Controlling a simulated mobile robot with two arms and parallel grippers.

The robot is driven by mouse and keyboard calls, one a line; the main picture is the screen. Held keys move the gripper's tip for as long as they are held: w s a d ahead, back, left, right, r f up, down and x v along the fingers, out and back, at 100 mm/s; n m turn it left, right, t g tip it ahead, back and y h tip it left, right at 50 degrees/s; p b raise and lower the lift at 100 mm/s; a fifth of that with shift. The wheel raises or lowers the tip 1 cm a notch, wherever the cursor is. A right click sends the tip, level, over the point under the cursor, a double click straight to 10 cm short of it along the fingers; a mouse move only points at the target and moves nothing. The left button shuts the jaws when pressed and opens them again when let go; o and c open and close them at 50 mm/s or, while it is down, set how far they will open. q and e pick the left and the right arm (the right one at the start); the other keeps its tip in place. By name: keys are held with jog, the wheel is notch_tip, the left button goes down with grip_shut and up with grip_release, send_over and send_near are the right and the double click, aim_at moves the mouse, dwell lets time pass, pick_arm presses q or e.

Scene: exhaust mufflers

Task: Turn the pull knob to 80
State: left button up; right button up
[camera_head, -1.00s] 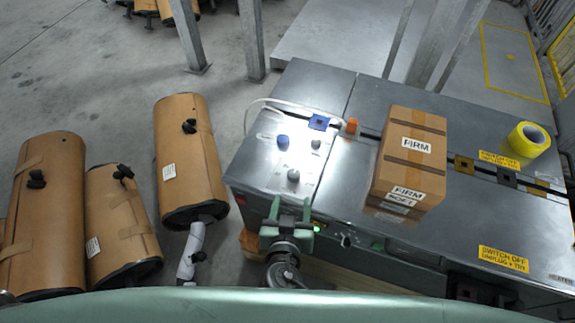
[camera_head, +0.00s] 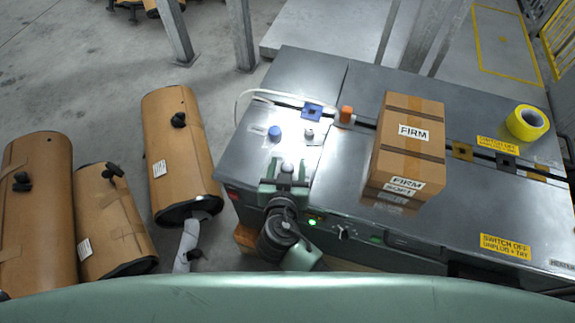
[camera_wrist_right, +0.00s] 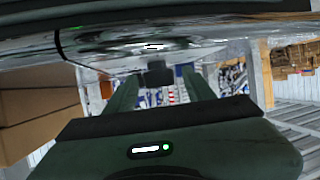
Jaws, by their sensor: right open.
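Three small knobs sit on the left end of the grey metal machine top: a blue knob (camera_head: 274,132), a grey knob (camera_head: 309,134) and a pale grey front knob (camera_head: 287,167). Which one is the pull knob I cannot tell. My right gripper (camera_head: 286,174) is open at the machine's front edge, its green fingers on either side of the front knob. In the right wrist view a dark knob (camera_wrist_right: 158,73) shows between the fingertips, with gaps on both sides. No scale or number is readable. My left gripper is not in view.
A cardboard box (camera_head: 408,145) marked FIRM and a yellow tape roll (camera_head: 527,122) stand on the machine.

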grip_shut()
